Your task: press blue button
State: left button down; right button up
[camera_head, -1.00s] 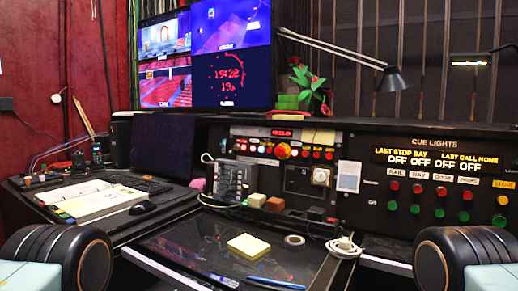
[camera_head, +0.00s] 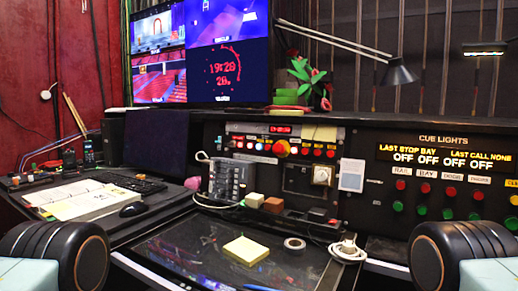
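The cue lights panel (camera_head: 440,170) stands at the right of the console, with an amber display above columns of buttons. Red buttons (camera_head: 449,191) sit above green buttons (camera_head: 446,214). A yellow button (camera_head: 514,200) is cut by the right edge. A further row of small lit red buttons (camera_head: 318,152) runs along the middle panel, beside a large red knob (camera_head: 281,148). I cannot make out a blue button. Neither gripper shows; only dark rounded parts of my arms stand at the bottom left and bottom right corners.
A yellow note pad (camera_head: 246,250) and a roll of tape (camera_head: 295,244) lie on the desk's glass top. A coiled white cable (camera_head: 347,249) lies near the panel's foot. A lamp (camera_head: 398,72) hangs above. An open book (camera_head: 85,199) and a mouse (camera_head: 133,209) are at the left.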

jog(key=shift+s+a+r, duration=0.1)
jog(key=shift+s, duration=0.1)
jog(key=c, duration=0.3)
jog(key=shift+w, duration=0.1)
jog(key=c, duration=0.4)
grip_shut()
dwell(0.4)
